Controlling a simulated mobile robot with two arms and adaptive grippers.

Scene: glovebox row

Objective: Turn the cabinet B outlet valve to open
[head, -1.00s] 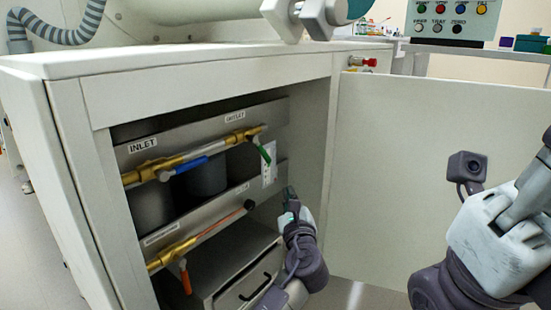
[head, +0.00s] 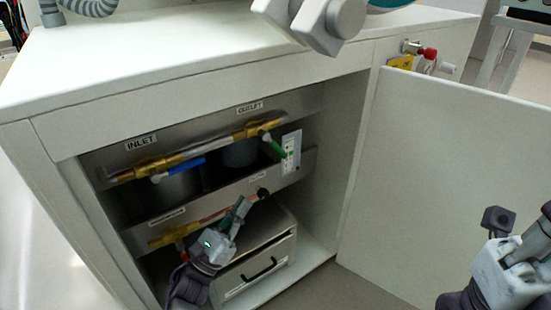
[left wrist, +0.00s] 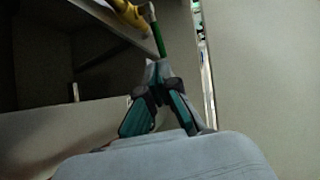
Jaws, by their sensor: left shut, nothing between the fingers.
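The outlet valve is a brass fitting (head: 247,131) under the OUTLET label on the upper panel inside the open cabinet. Its green lever (head: 275,147) slants down and right, crosswise to the pipe. In the left wrist view the green lever (left wrist: 159,35) stands just beyond the fingertips. My left gripper (head: 243,205) is shut and empty, in the cabinet opening below and left of the lever. The head view shows a gap between them; the left wrist view (left wrist: 157,66) does not settle the depth. My right arm shows at the right edge, its fingers hidden.
The inlet valve's blue lever (head: 184,169) lies along the same pipe. A lower pipe with a black knob (head: 262,193) runs behind my left gripper. A drawer box (head: 262,270) sits at the cabinet bottom. The open door (head: 450,170) bounds the right side.

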